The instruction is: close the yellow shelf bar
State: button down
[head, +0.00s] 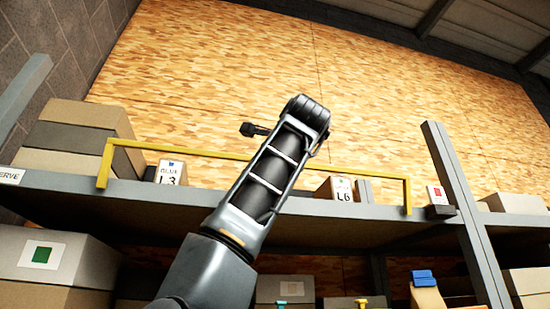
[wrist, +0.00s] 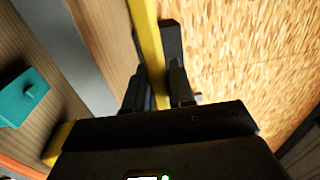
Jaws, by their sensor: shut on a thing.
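The yellow shelf bar (head: 180,150) runs along the front of the upper shelf, above its grey edge, with a short upright leg at each end. My arm crosses in front of its middle and hides that part. In the wrist view, the yellow bar (wrist: 147,35) passes between the two dark fingers of my gripper (wrist: 157,84), which is shut on it. The gripper's fingers cannot be made out in the head view.
Boxes labelled L3 (head: 170,173) and L6 (head: 342,190) stand on the upper shelf by the bar. Stacked boxes (head: 75,137) stand at the left. A grey post (head: 462,200) rises at the right. A teal object (wrist: 22,97) shows in the wrist view.

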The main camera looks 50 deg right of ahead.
jog(key=shift+w+d+r+g+y, duration=0.1)
jog(key=shift+w+d+g+y, duration=0.3)
jog(key=shift+w+g+y, duration=0.3)
jog(key=shift+w+d+r+g+y, duration=0.1)
jog(key=shift+w+d+g+y, duration=0.35)
jog(key=shift+g, duration=0.45)
jog(key=c, duration=1.2)
grip_release()
jog(key=shift+w+d+f, duration=0.1)
jog(key=shift+w+f, duration=0.05)
jog(key=shift+o, duration=0.6)
jog(key=b+v, duration=0.2)
jog(key=v, duration=0.6)
